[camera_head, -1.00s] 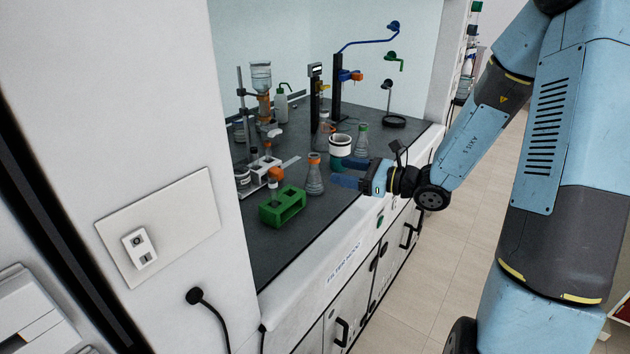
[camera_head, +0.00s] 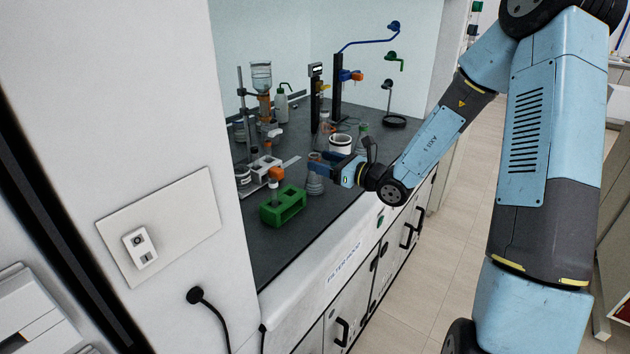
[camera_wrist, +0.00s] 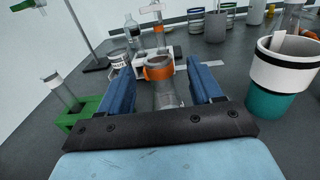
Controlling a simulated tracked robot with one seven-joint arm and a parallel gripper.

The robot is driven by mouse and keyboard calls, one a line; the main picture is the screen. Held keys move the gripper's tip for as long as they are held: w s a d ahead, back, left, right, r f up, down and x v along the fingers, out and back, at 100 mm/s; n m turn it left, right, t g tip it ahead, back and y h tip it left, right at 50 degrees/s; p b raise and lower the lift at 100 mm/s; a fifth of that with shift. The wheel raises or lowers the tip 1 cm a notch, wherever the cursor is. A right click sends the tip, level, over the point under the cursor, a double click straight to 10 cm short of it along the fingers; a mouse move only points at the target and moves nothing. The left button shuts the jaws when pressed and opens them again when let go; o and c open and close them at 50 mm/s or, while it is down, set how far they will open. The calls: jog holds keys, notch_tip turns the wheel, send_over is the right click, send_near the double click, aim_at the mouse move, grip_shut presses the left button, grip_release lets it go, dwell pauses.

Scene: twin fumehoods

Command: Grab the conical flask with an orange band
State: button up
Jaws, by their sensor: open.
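The conical flask with an orange band (camera_head: 315,187) stands on the dark bench, its upper part largely covered by my fingers in the head view. My gripper (camera_head: 318,164) is open at the flask's neck height. In the wrist view the flask (camera_wrist: 165,97) sits between the two blue fingers of my gripper (camera_wrist: 161,76). Its orange neck band shows between them, with a gap on each side. The lower part of the flask is hidden by the gripper body.
A green rack (camera_head: 283,207) stands left of the flask. A white and teal container (camera_wrist: 278,75) stands close to the right finger. A clear flask with a green band (camera_head: 361,140) is behind the gripper. A stand with glassware (camera_wrist: 150,45) lies beyond.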

aim_at(309, 156)
jog(key=shift+x, duration=2.6)
jog(key=shift+r, duration=0.15)
jog(key=shift+c, duration=0.5)
grip_shut()
